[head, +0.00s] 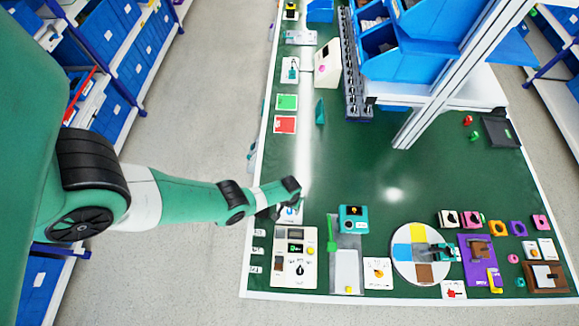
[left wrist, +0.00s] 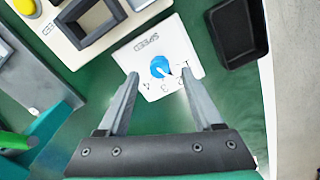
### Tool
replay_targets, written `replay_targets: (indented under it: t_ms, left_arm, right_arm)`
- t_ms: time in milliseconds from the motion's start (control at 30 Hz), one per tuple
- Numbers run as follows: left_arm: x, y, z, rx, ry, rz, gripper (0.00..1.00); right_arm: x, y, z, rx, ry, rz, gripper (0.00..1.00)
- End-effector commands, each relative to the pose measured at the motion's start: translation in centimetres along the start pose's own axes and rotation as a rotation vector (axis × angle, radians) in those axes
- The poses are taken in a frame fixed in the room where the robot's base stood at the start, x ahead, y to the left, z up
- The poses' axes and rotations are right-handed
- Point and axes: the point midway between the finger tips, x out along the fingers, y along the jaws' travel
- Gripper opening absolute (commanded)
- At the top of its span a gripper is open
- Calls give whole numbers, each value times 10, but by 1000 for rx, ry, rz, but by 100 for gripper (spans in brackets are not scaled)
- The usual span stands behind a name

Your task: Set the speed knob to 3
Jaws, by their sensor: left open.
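The speed knob (left wrist: 159,66) is a round blue dial on a small white plate (left wrist: 150,47) marked SPEED, with number marks along its lower side that are too small to read surely. A pale mark on the knob faces the lower right in the left wrist view. My left gripper (left wrist: 161,76) is open, with one finger to each side of the knob and apart from it. In the head view my left gripper (head: 285,208) hangs over the plate (head: 291,213) and partly hides it. My right gripper is in neither view.
A cream panel with a dark frame (left wrist: 95,22) and a black tray (left wrist: 238,35) lie close to the plate. In the head view a cream control panel (head: 294,279) and a teal box (head: 353,219) lie nearby. The green table's middle (head: 360,165) is clear.

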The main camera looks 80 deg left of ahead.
Motion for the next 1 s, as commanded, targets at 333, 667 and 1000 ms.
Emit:
replay_targets:
  t_ms: [333, 667, 1000]
  left_arm:
    - [27, 0, 0, 0, 1, 0, 67]
    - [27, 0, 0, 0, 1, 0, 27]
    - [27, 0, 0, 1, 1, 0, 0]
  right_arm:
    - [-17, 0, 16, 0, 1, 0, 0]
    - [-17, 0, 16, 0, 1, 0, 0]
    - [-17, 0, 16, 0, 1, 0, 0]
